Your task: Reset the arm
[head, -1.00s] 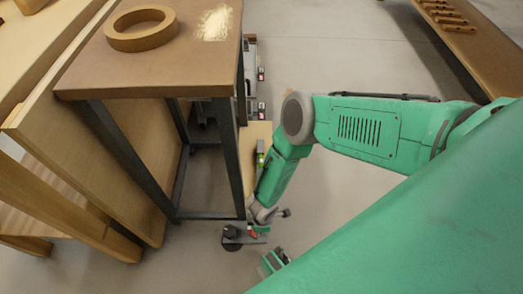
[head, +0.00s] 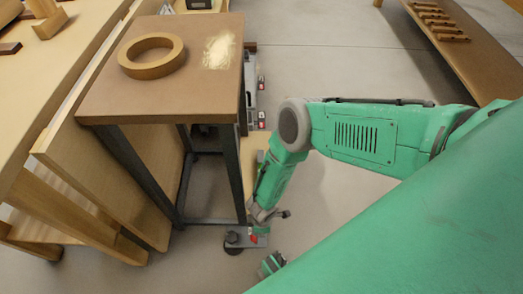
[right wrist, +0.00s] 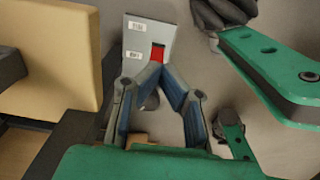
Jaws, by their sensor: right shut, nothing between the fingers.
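My right arm (head: 360,135) comes in from the right in the head view and bends down beside the brown-topped table (head: 110,95). Its gripper (right wrist: 157,72) shows in the right wrist view with its two blue-grey fingers brought together at the tips, holding nothing. In the head view the gripper end hangs low, near the foot of the table's dark leg, and its fingers are too small to make out. A grey plate with a red patch and white labels (right wrist: 148,38) lies beyond the fingertips. I cannot tell whether they touch it. My left gripper is not in view.
A tan ring (head: 152,56) and a pale grainy patch (head: 219,50) are on the tabletop. A wooden bench (head: 60,75) stands at the left. A brown table with several small bars (head: 437,20) is at the upper right. Open floor (head: 320,50) lies between.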

